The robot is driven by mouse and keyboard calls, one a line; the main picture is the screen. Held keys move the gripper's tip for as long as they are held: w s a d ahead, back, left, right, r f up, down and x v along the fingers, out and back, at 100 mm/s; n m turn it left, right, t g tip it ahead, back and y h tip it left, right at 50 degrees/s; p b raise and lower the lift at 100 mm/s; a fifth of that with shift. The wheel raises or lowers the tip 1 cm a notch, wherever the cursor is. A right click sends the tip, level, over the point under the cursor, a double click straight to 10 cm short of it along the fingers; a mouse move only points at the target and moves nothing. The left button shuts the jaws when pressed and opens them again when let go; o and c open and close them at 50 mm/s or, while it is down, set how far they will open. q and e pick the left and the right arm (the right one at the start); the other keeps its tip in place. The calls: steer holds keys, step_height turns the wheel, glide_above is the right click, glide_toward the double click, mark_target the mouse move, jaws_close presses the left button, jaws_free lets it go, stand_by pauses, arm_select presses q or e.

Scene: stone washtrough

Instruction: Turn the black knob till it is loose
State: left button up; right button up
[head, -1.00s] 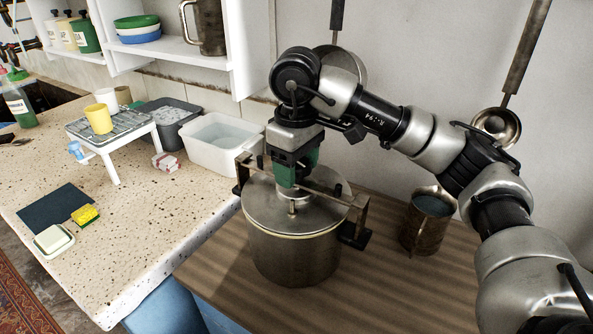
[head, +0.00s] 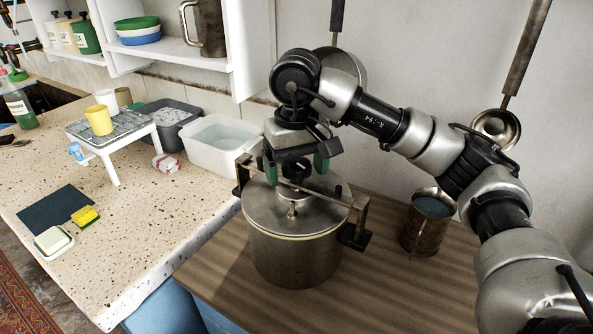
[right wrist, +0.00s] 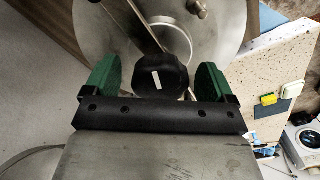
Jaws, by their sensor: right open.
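The black knob (right wrist: 161,77) has a white mark on its top and sits above the middle of the metal pot's lid. In the head view the knob (head: 297,168) shows only partly below my right gripper. My right gripper (head: 296,172) is open, with one green finger on each side of the knob. In the right wrist view the right gripper (right wrist: 158,82) shows a gap between each finger and the knob. The lidded pot (head: 293,250) stands on the wooden counter, with a metal clamp bar (head: 330,195) across its lid. My left gripper is not in view.
A metal mug (head: 427,222) stands right of the pot. A white basin (head: 217,143) stands behind left on the speckled counter (head: 150,220). Ladles (head: 496,127) hang on the wall near my right arm. A yellow sponge (head: 85,215) lies at the left.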

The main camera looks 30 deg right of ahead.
steer(key=m, duration=0.4)
steer(key=shift+m, duration=0.3)
steer(key=m, duration=0.5)
steer(key=c, duration=0.7)
steer(key=shift+f+n, duration=0.1)
steer(key=shift+n, duration=1)
steer(key=shift+c, duration=0.2)
steer(key=n+b, duration=0.1)
steer(key=n, duration=0.7)
steer(key=shift+n+b, duration=0.3)
steer(key=shift+b, duration=0.05)
steer(key=n, duration=0.5)
